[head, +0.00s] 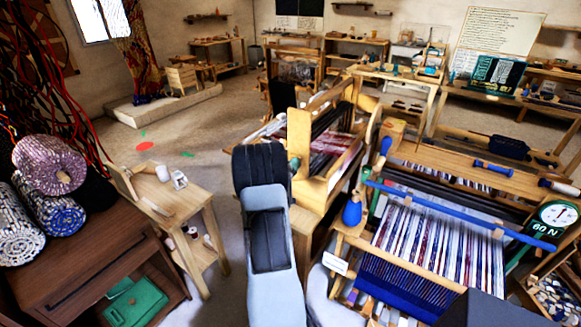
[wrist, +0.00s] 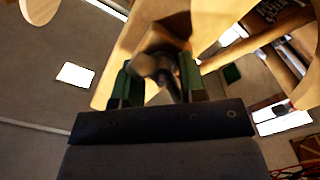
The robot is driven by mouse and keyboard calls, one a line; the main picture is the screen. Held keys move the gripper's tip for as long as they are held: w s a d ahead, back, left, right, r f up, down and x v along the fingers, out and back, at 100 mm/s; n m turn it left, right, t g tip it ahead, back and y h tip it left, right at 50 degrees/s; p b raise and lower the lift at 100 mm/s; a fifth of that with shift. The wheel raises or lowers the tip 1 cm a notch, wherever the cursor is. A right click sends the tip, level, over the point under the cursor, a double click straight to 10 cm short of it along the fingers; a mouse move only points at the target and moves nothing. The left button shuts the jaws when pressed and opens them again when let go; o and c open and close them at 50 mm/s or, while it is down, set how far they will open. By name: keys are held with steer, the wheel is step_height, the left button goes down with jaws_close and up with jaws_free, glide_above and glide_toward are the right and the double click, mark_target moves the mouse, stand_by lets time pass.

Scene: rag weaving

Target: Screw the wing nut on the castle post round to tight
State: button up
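In the wrist view my gripper (wrist: 157,82) has its two green-padded fingers apart, one on each side of a dark grey metal piece that looks like the wing nut (wrist: 153,67). The nut is blurred. I cannot tell whether both pads press on it. Behind it is a pale wooden part, probably the castle post (wrist: 112,62). In the head view my arm reaches toward the left side of the small wooden loom (head: 318,185). The arm hides most of my gripper and the wing nut there.
A large loom (head: 440,240) with striped warp and a blue bar (head: 455,213) stands to the right. A small wooden table (head: 178,203) stands left of my arm. A dark brown cabinet (head: 80,258) with rag rolls (head: 50,165) is at far left. The floor behind the small table is mostly clear.

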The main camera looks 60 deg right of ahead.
steer(key=shift+a, duration=0.1)
jaws_close()
steer(key=shift+f+m+b, duration=0.15)
steer(key=shift+m+b, duration=0.15)
steer(key=shift+b, duration=0.15)
steer(key=m+b, duration=2.8)
steer(key=m, duration=0.2)
steer(key=shift+w+m, duration=0.15)
steer(key=shift+m, duration=0.25)
steer(key=shift+c, duration=1.8)
jaws_free()
steer(key=shift+r+m+b, duration=0.3)
steer(key=shift+m+b, duration=0.85)
steer(key=shift+m, duration=0.25)
